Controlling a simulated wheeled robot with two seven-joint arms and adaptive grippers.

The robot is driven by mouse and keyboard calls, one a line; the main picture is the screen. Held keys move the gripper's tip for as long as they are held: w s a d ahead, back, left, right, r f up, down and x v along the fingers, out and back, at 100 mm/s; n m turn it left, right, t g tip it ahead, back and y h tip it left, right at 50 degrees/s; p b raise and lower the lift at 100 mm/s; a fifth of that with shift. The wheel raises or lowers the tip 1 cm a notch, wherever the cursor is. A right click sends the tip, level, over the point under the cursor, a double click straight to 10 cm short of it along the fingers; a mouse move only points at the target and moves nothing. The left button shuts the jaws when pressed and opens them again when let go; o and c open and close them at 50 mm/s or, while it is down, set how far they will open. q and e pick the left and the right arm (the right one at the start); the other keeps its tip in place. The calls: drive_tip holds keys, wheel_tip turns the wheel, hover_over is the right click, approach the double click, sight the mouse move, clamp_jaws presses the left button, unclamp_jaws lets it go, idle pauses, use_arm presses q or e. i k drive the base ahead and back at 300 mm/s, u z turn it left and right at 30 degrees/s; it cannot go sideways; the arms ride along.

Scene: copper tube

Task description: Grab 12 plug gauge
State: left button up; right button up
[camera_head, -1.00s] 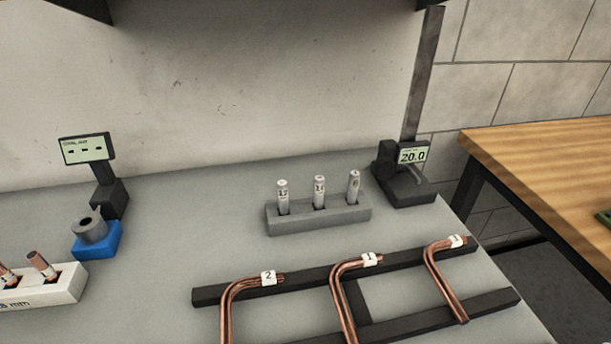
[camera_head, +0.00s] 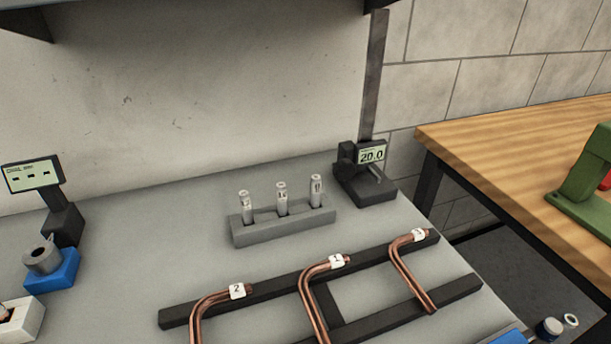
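Three pale cylindrical plug gauges stand upright in a grey block holder (camera_head: 285,230) on the grey bench. They are the left gauge (camera_head: 246,207), the middle gauge (camera_head: 282,199) and the right gauge (camera_head: 316,191). Each carries a small dark marking near its top. The markings are too small to read surely here, so I cannot tell which is the 12. Neither of my grippers shows in the head view.
A black rack with several bent copper tubes (camera_head: 313,292) lies in front of the holder. A device reading 20.0 (camera_head: 367,176) stands behind right. A dark display (camera_head: 33,177) and blue-based fixture (camera_head: 52,270) are at left. A wooden table (camera_head: 500,150) stands right.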

sight(243, 197)
drive_tip(key=z, duration=0.75)
drive_tip(key=k, duration=1.35)
drive_tip(key=u, duration=1.4)
drive_tip(key=i, duration=1)
drive_tip(key=u, duration=0.05)
